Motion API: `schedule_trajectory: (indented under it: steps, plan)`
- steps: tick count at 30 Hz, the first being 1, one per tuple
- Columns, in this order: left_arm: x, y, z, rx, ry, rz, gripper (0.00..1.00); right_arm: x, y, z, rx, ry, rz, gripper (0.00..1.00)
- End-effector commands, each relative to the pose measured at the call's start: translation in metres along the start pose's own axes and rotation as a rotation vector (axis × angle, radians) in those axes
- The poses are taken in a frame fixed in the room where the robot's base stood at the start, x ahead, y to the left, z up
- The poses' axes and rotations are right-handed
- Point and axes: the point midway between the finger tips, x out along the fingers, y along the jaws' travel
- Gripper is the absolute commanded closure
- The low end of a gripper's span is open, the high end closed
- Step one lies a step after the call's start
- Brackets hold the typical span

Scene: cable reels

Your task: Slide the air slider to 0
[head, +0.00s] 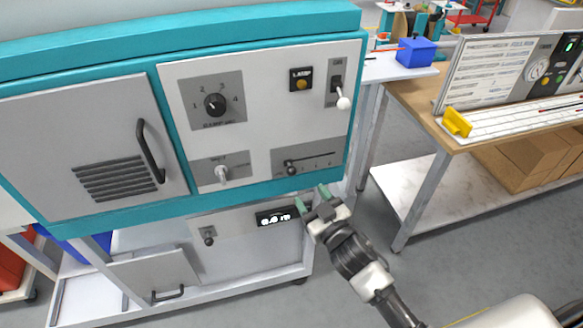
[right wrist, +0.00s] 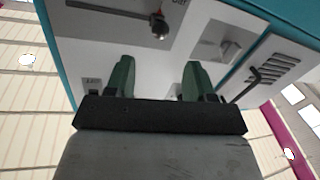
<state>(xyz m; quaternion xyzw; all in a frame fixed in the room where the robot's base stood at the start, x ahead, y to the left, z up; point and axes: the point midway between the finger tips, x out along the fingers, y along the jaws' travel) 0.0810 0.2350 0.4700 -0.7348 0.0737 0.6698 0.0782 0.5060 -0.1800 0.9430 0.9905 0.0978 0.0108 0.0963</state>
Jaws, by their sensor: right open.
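The air slider appears to be the grey plate (head: 318,157) at the lower right of the white control panel. Its dark round knob (head: 291,170) sits near the left end of a horizontal slot; the scale marks are too small to read. In the right wrist view the knob (right wrist: 159,28) is near the top, beyond the fingers. My right gripper (head: 311,198) is just below the panel, below and slightly right of the knob. Its green fingers (right wrist: 160,80) are apart, with nothing between them, not touching the knob. My left gripper is not in view.
The panel also carries a rotary dial (head: 214,104), a white-tipped lever (head: 343,102), a lamp box (head: 301,79) and a toggle (head: 221,173). A wooden workbench (head: 413,96) stands to the right, with open floor in front.

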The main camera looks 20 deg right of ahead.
Motion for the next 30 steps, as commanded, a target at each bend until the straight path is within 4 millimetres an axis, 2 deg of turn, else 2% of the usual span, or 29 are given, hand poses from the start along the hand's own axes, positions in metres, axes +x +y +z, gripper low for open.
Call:
schedule_trajectory:
  steps: [12, 16, 21, 30]
  plan:
    - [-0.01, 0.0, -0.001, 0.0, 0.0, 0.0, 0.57, 0.073, 0.0, -0.001, 0.002, 0.0, 0.001, 0.46]
    - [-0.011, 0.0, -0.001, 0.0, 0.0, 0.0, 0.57, 0.091, 0.0, 0.0, 0.002, -0.001, 0.0, 0.46]
    - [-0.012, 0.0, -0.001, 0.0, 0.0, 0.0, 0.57, 0.103, 0.0, 0.001, 0.001, -0.002, 0.0, 0.46]
    - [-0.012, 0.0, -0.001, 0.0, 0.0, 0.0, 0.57, 0.104, 0.0, 0.001, 0.001, -0.002, 0.0, 0.46]
